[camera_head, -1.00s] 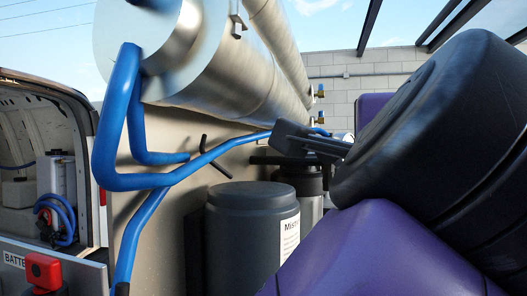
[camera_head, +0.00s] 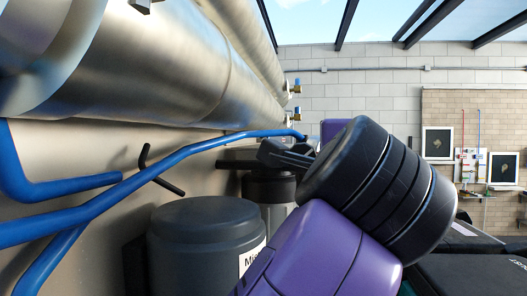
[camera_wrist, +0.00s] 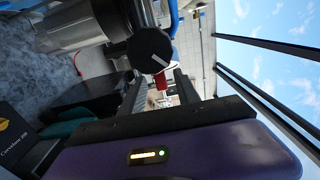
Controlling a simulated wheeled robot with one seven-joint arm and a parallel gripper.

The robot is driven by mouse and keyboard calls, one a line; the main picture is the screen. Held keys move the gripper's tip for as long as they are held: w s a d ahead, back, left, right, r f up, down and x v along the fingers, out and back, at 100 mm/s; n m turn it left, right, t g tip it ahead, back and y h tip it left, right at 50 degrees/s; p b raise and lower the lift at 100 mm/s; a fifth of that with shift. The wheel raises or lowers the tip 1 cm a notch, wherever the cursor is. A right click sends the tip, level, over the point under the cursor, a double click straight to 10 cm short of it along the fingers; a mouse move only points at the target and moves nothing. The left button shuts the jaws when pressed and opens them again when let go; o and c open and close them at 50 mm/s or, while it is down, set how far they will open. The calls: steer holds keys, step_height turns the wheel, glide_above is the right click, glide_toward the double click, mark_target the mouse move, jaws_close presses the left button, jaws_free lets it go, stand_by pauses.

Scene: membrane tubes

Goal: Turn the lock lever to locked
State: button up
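I cannot clearly make out the lock lever. In the wrist view a round black knob-like part (camera_wrist: 150,49) with a white stripe sits just beyond my fingertips, and a small red part (camera_wrist: 160,80) shows behind it; I cannot tell whether either is the lever. My gripper (camera_wrist: 160,88) has its two dark fingers apart, with nothing visibly held between them. In the head view my gripper (camera_head: 285,154) reaches left, close to the far end of the blue pipe (camera_head: 130,182); whether it touches anything is hidden.
Large steel membrane tubes (camera_head: 165,65) run along the upper left. A dark lidded canister (camera_head: 205,240) with a white label stands below the blue pipe. A block wall (camera_head: 370,95) closes the back. A bench with dark cases (camera_head: 465,275) is at lower right.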

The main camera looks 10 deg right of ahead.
steer(key=shift+w+d, duration=0.1)
steer(key=shift+w, duration=0.1)
jaws_close()
steer(key=shift+f, duration=0.1)
stand_by(1.3)
